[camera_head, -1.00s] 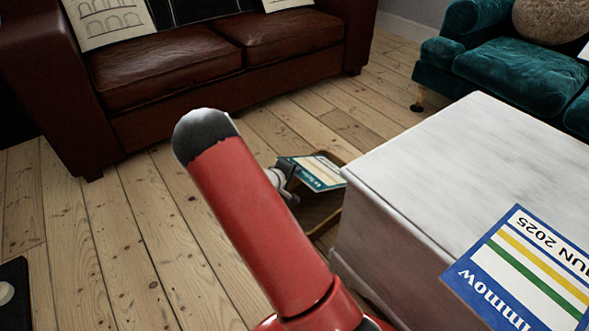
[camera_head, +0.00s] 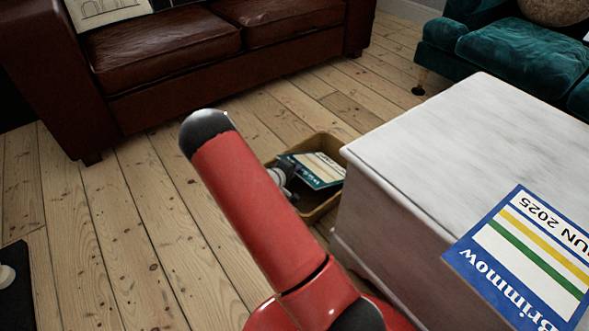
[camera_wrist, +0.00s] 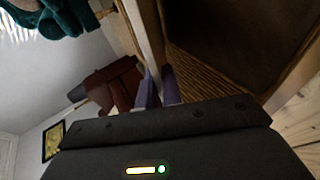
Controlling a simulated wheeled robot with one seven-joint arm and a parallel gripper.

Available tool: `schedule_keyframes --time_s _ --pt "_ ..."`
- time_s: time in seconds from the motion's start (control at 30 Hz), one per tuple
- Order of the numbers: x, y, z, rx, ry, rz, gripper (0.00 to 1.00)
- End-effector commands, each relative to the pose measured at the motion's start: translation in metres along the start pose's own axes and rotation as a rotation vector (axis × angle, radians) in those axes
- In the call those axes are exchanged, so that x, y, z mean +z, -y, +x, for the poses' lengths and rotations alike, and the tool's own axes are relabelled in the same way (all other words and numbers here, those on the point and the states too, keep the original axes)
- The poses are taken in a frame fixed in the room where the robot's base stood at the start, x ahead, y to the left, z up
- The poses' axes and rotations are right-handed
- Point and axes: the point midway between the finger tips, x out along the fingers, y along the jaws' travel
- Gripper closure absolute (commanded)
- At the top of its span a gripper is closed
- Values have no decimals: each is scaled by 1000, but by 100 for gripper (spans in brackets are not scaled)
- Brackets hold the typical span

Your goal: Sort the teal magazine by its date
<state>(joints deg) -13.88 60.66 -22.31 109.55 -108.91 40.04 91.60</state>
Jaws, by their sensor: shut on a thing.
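The teal magazine (camera_head: 325,172) has a white panel with a yellow stripe. Its small print is too small to read. In the head view it overlaps the opening of a brown basket (camera_head: 322,212) on the floor. My gripper (camera_head: 287,165) is shut on the magazine's left edge. Part of the basket is hidden by my red arm and the white chest. In the wrist view my fingers (camera_wrist: 158,88) close on a thin, pale edge of the magazine (camera_wrist: 146,42), with the ribbed basket interior (camera_wrist: 205,65) to the right.
A white chest (camera_head: 450,135) stands right of the basket, close to it. A brown leather sofa (camera_head: 170,60) and a teal sofa (camera_head: 520,55) stand behind. Floorboards (camera_head: 140,220) at left are mostly clear.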

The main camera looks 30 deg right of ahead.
Motion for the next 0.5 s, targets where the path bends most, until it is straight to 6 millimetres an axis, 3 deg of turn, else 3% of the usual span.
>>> schedule_keyframes --time_s 0.1,0.13,0.3,0.5 --pt "0 -1 0 2 0 0 100" --pt "0 -1 0 2 0 0 89" --pt "0 -1 0 2 0 0 68" --pt "0 -1 0 1 0 0 68"
